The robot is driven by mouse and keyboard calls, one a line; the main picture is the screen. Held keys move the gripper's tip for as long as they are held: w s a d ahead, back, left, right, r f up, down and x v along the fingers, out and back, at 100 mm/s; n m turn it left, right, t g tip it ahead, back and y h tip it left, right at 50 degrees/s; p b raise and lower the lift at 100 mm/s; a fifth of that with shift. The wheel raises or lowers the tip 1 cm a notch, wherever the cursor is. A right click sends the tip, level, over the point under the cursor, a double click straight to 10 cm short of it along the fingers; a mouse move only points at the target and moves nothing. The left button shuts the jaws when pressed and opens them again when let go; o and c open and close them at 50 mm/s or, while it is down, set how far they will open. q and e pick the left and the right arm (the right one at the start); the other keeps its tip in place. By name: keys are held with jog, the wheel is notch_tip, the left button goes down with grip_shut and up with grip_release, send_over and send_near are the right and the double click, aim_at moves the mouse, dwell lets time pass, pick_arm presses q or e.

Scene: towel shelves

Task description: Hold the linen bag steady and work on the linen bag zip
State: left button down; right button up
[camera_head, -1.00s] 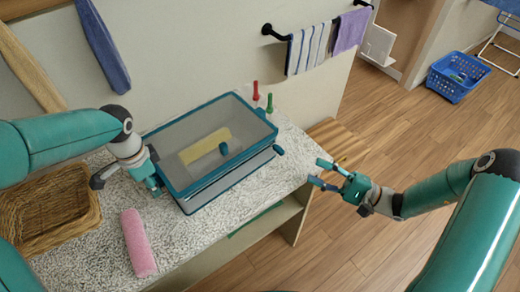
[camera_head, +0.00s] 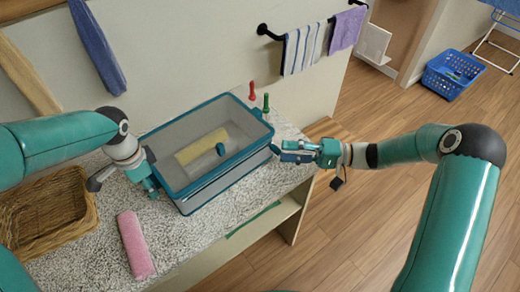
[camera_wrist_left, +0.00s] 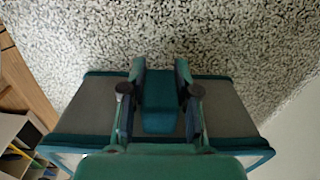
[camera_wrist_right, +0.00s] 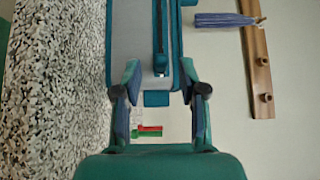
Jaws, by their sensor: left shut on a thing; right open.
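The linen bag (camera_head: 215,178) is a grey box shape with teal edges. It lies on the speckled top, with a yellow item (camera_head: 202,146) and a small teal block (camera_head: 221,149) showing within its top outline. My left gripper (camera_head: 152,186) is shut on a teal tab (camera_wrist_left: 160,112) at the bag's left end. My right gripper (camera_head: 279,151) is open at the bag's right end. Contact there is unclear.
A wicker basket (camera_head: 88,212) and a rolled pink towel (camera_head: 135,245) lie to the left and front. Red (camera_head: 252,90) and green (camera_head: 266,101) pegs stand behind the bag. Towels hang on a wall rail (camera_head: 270,33). Speckled top (camera_head: 190,240) is free in front.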

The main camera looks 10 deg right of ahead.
aim_at(281, 152)
jog(key=shift+x, duration=1.85)
grip_shut()
